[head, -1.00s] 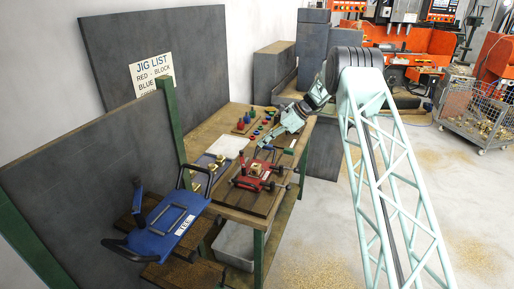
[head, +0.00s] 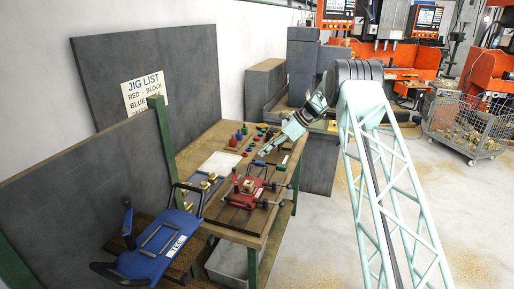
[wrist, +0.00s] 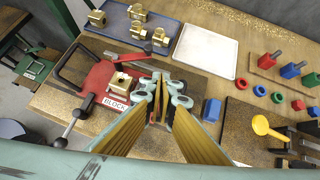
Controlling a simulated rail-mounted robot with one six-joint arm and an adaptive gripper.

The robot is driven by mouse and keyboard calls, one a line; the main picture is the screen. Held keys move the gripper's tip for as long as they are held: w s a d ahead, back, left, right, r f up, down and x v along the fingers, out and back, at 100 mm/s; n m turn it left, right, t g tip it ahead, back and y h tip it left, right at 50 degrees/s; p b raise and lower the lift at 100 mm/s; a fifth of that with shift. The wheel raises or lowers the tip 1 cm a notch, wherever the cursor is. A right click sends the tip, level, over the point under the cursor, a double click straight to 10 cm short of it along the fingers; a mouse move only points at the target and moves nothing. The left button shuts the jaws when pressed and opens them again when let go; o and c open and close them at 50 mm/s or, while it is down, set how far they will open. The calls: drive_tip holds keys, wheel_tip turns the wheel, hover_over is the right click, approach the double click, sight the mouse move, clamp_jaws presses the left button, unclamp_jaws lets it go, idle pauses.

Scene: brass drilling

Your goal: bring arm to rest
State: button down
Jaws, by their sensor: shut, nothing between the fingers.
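My arm reaches over the workbench, and my gripper (head: 264,152) is above the bench, beyond the red jig (head: 248,186). In the wrist view my gripper (wrist: 165,84) has its fingers together with nothing between them. The red jig (wrist: 97,85), labelled BLOCK, lies just left of the fingers there. A brass block (wrist: 122,82) sits in the jig, apart from my gripper. Part of the jig is hidden behind the fingers.
A blue tray (wrist: 105,28) with several brass parts and an empty white tray (wrist: 207,51) lie behind. Coloured pieces (wrist: 291,70), a blue block (wrist: 211,109) and a yellow scoop-like item (wrist: 262,126) are at right. A blue jig (head: 160,247) rests on the left shelf.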

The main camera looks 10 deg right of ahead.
drive_tip(key=shift+r, duration=0.1)
drive_tip(key=s+a+r+n+h+b, duration=0.1)
drive_tip(key=s+a+r+n, duration=0.15)
drive_tip(key=s+r, duration=0.6)
drive_tip(key=s+a+r+n+h+b, duration=0.1)
drive_tip(key=s+a+r+n, duration=0.15)
drive_tip(key=s+r, duration=0.6)
drive_tip(key=s+a+r+n+h+b, duration=0.1)
drive_tip(key=s+r+n, duration=0.2)
drive_tip(key=s+r, duration=0.5)
drive_tip(key=s+r+n+h+b, duration=0.1)
drive_tip(key=s+r+n+h, duration=0.15)
drive_tip(key=s, duration=0.95)
drive_tip(key=s+r+n+h+b, duration=0.1)
drive_tip(key=s+n, duration=0.2)
drive_tip(key=s, duration=0.9)
drive_tip(key=s+r+n+b, duration=0.1)
drive_tip(key=s+r+n, duration=0.15)
drive_tip(key=s, duration=0.85)
drive_tip(key=s+d+f+n+h, duration=0.1)
drive_tip(key=s+f, duration=0.3)
drive_tip(key=s, duration=0.6)
drive_tip(key=s+d+f+n+t+h+b, duration=0.1)
drive_tip(key=s+f+n, duration=0.3)
drive_tip(key=s, duration=0.7)
drive_tip(key=shift+d+f, duration=0.2)
drive_tip(key=shift+d, duration=0.4)
